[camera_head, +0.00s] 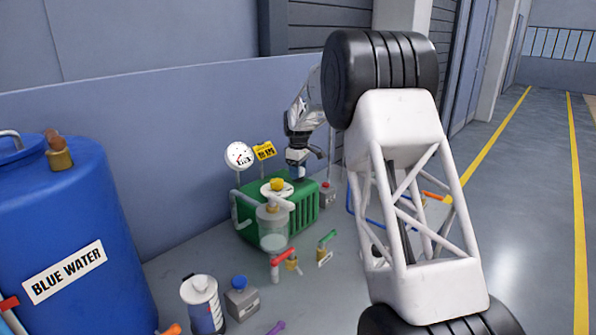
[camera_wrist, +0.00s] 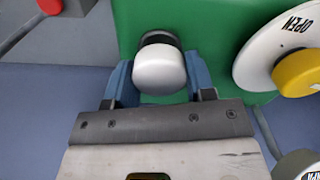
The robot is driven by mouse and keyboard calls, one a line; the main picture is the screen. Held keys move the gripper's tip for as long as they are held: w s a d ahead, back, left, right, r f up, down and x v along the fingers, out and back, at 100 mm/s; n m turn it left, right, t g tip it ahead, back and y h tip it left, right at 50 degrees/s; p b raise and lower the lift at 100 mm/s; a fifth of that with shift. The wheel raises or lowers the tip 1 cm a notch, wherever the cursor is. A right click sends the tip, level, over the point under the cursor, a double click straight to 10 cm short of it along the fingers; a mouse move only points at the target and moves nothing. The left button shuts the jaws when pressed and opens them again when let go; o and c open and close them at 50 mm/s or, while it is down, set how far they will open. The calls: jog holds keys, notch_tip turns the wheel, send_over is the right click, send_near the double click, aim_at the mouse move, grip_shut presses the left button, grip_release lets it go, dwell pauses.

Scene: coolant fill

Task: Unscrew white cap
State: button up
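The white cap (camera_wrist: 160,72) is a rounded knob on a dark neck on the green unit (camera_wrist: 210,30), seen in the wrist view. My gripper (camera_wrist: 159,78) has one blue finger on each side of the cap. The fingers are very close to its sides; I cannot tell whether they press on it. In the head view my gripper (camera_head: 298,172) points down at the back of the green unit (camera_head: 303,212), and the cap is hidden there.
A white dial with a yellow knob (camera_wrist: 300,72) is right of the cap. A clear jar (camera_head: 272,228) stands before the green unit, with a gauge (camera_head: 239,155) behind.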

jog(key=shift+o, duration=1)
jog(key=c, duration=0.4)
jog(key=shift+n, duration=1.8)
jog(key=n, duration=0.3)
jog(key=shift+r, duration=0.4)
jog(key=shift+r, duration=2)
